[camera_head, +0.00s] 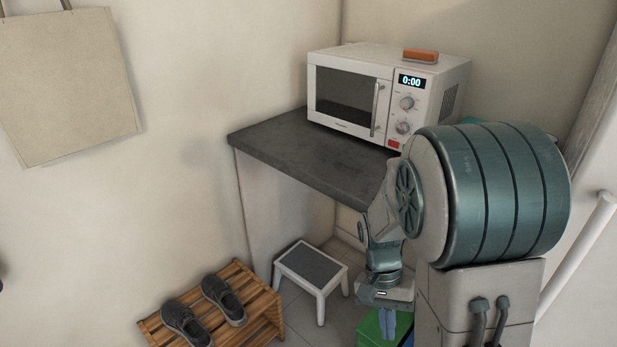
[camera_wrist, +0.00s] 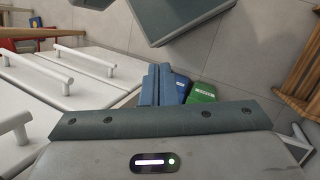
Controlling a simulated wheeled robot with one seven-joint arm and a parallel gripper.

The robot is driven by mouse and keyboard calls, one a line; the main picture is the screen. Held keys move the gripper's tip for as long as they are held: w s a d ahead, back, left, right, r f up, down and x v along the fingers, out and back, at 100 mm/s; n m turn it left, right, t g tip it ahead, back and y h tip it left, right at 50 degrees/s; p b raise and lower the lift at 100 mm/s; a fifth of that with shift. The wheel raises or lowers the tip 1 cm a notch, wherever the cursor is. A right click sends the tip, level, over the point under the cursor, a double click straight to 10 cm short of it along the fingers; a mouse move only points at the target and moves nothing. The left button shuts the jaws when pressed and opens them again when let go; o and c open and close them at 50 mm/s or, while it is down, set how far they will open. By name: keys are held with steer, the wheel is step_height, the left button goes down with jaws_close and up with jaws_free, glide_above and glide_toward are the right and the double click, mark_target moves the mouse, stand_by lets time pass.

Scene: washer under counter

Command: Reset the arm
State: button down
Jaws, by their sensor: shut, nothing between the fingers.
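My arm hangs folded at the right in the head view, in front of the counter's right part. My gripper (camera_head: 387,335) points down beside the counter, low over the floor. Its two blue fingers lie side by side, closed and empty. In the wrist view my gripper (camera_wrist: 158,72) also shows shut, with nothing held between the fingers. A green box (camera_head: 369,328) is partly hidden behind the fingers in the head view. It also shows in the wrist view (camera_wrist: 203,92), next to a blue item (camera_wrist: 181,84).
A white microwave (camera_head: 349,91) with an orange item (camera_head: 421,56) on top stands on the dark counter (camera_head: 290,147). A step stool (camera_head: 310,267) and a wooden rack (camera_head: 262,317) with dark shoes are on the floor. White handled fronts (camera_wrist: 75,105) are left in the wrist view.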

steer(key=s+r+n+t+p, duration=0.1)
steer(key=r+t+p, duration=0.1)
steer(key=r, duration=0.5)
steer(key=s+r+n+t+y+p, duration=0.1)
steer(key=s+r+n+t+p, duration=0.1)
steer(key=r, duration=0.6)
steer(key=s+r+n+t+p, duration=0.2)
steer(key=r+p, duration=0.3)
steer(key=r, duration=0.3)
steer(key=shift+a+t+p, duration=0.35)
steer(key=shift+a+t, duration=0.1)
steer(key=shift+t, duration=0.25)
steer(key=shift+r, duration=0.1)
